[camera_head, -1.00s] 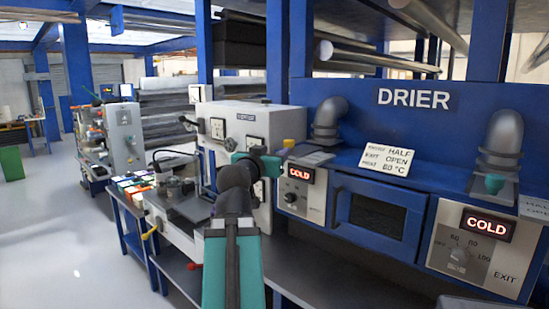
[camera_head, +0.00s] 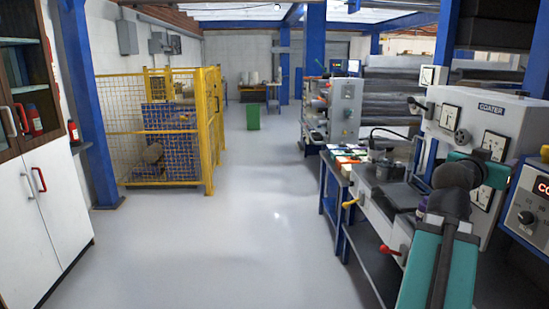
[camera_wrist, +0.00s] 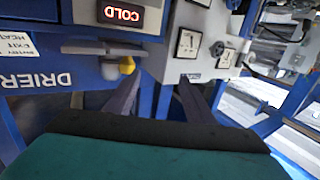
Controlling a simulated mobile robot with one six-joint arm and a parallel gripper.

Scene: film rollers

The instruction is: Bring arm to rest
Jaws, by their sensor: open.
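My arm (camera_head: 440,265), teal and dark grey, rises from the bottom right of the head view, with its upper joints in front of the coater. My gripper (camera_wrist: 158,88) shows in the wrist view as two dark fingers standing apart, with nothing between them. Its fingertips cannot be made out in the head view.
The coater (camera_head: 508,122) and its bench stand close on the right. The drier (camera_wrist: 35,84) shows in the wrist view. A yellow mesh cage (camera_head: 160,150), a white cabinet (camera_head: 40,215) and a blue post (camera_head: 90,110) line the left. A green bin (camera_head: 253,117) stands far back. The middle floor is clear.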

